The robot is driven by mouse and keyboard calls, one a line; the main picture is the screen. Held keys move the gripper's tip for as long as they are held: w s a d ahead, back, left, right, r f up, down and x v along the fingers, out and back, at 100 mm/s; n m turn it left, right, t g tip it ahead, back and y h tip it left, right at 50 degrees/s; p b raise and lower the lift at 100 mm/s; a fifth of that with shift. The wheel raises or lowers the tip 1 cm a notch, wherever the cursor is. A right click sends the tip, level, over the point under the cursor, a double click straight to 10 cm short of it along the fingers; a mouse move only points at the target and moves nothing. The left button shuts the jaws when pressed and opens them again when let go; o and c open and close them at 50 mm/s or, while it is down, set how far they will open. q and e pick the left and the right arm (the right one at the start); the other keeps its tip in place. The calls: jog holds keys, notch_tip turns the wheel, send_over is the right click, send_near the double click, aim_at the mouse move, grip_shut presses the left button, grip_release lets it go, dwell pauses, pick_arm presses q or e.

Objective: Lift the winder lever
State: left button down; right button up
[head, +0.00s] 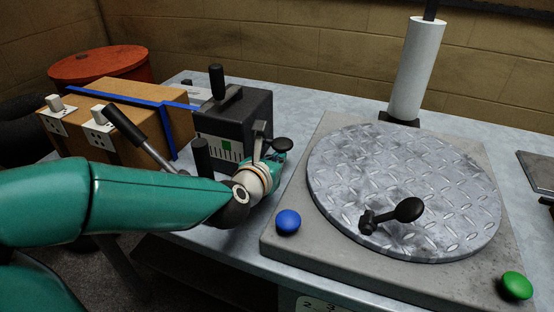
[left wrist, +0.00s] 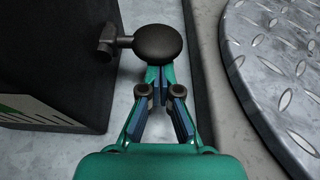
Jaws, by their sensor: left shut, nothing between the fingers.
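A dark box (head: 255,108) with a black upright handle on top stands on the table. A short lever (head: 259,138) on its right side carries a round black knob (head: 283,144); I take this to be the winder lever. My left gripper (head: 278,160) is shut and empty, just below the knob in the head view. In the left wrist view the knob (left wrist: 158,44) lies right at the closed fingertips (left wrist: 153,76) and hides part of them. I cannot tell whether they touch. My right gripper is not in view.
A grey slab with a round tread-plate disc (head: 400,180) stands close on the right, with a crank (head: 390,214), a blue button (head: 288,221) and a green button (head: 516,286). A paper roll (head: 416,70) stands behind. A cardboard box (head: 125,95) stands left.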

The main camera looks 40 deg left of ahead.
aim_at(285, 141)
pick_arm(q)
jog(key=shift+r+n+b, duration=0.15)
jog(key=shift+n+b, duration=0.15)
jog(key=shift+b, duration=0.25)
jog(key=shift+r+b, duration=0.15)
jog(key=shift+b, duration=0.15)
jog(key=shift+r+n+h+b, duration=0.3)
jog(key=shift+n+h+b, duration=0.3)
jog(key=shift+b, duration=0.55)
jog(key=shift+r+n+b, duration=0.35)
jog(key=shift+n+b, duration=0.15)
jog(key=shift+b, duration=0.15)
jog(key=shift+a+r+n+t, duration=0.1)
jog(key=shift+r+n+t, duration=0.2)
jog(key=shift+t, duration=0.1)
jog(key=shift+r, duration=0.4)
jog(key=shift+a+r, duration=0.1)
jog(key=shift+a+r, duration=0.1)
jog(key=shift+r, duration=0.1)
